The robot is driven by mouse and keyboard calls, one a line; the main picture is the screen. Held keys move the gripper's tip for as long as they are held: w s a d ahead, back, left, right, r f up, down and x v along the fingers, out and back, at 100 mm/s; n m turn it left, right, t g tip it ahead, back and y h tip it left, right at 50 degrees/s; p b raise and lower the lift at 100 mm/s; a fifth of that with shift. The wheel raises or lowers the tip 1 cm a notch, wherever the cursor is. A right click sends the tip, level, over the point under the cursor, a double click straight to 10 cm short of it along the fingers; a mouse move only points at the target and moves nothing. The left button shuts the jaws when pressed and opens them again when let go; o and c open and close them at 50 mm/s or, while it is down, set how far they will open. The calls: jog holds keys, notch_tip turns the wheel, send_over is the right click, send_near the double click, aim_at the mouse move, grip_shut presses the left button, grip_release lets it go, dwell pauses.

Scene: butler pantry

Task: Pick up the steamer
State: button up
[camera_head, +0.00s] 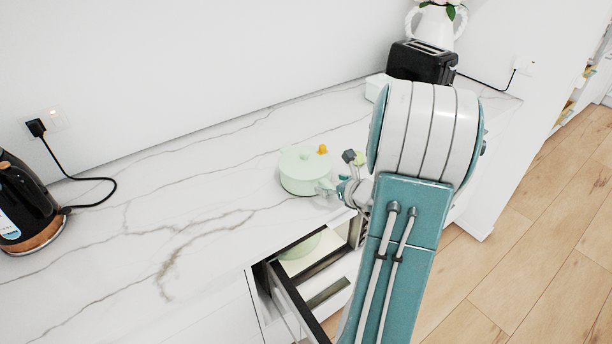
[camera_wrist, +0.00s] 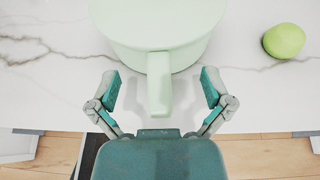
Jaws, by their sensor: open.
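The steamer appears to be the pale green round pot (camera_head: 300,172) standing on the marble counter, left of my gripper. It also shows at the top of the wrist view (camera_wrist: 158,22), cut off by the frame edge, with its handle (camera_wrist: 159,85) pointing toward me. My gripper (camera_wrist: 161,88) is open, with one finger on each side of the handle and a gap on both sides. In the head view my gripper (camera_head: 348,172) is small and partly hidden by my arm.
A green round fruit (camera_wrist: 284,41) lies right of the pot. A small orange item (camera_head: 322,149) shows at the pot's far edge. An open drawer (camera_head: 322,292) is below the counter front. A black toaster (camera_head: 420,64) stands behind; a black kettle (camera_head: 20,205) is far left. The counter's left middle is clear.

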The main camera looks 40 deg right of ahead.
jog(key=shift+x, duration=1.25)
grip_shut()
jog(key=shift+r, duration=0.15)
